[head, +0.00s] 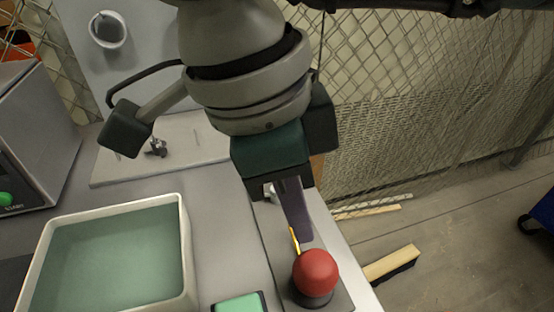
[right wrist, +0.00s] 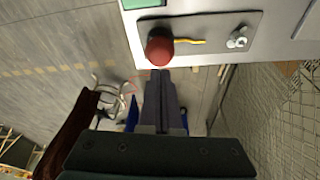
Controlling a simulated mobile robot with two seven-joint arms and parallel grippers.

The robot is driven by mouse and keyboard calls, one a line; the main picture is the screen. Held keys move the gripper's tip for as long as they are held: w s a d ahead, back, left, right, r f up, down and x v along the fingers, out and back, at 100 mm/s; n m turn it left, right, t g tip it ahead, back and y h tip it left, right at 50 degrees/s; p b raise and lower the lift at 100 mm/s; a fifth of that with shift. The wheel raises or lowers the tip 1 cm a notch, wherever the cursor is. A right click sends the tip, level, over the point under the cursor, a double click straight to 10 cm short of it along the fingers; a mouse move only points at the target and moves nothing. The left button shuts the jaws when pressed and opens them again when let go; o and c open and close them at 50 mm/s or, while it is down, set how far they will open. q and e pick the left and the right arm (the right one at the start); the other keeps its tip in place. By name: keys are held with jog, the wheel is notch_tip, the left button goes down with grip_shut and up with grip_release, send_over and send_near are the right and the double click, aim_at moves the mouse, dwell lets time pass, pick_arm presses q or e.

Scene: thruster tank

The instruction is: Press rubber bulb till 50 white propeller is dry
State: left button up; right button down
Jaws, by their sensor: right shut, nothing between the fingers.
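The red rubber bulb (head: 316,272) sits on a dark round base at the near end of a grey plate along the bench edge. It also shows in the right wrist view (right wrist: 159,50). My right gripper (head: 304,238) is shut and empty, pointing down by the bulb; in the right wrist view its fingertips (right wrist: 160,74) appear just below the bulb. I cannot tell whether they touch it. A pale metallic bladed piece (right wrist: 237,38), perhaps the propeller, is on the same plate, with a yellow strip between it and the bulb. My left gripper is not in view.
A white-rimmed tank (head: 182,240) of greenish liquid stands left of the plate. A green-topped block (head: 240,303) is near the bulb. A small metal fitting (head: 157,148) sits on a pale board behind. A mesh fence (head: 420,100) and a brush (head: 391,264) are to the right.

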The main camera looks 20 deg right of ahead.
aim_at(309, 262)
jog(key=shift+b+x, duration=1.35)
jog(key=shift+x, duration=1.5)
notch_tip(309, 262, down, 2)
jog(key=shift+f+b, duration=0.1)
jog(key=shift+b, duration=1)
jog(key=a, duration=0.1)
jog(key=a+r+b, duration=0.1)
jog(key=a, duration=0.1)
jog(key=shift+w, duration=0.25)
jog(key=shift+r, duration=0.1)
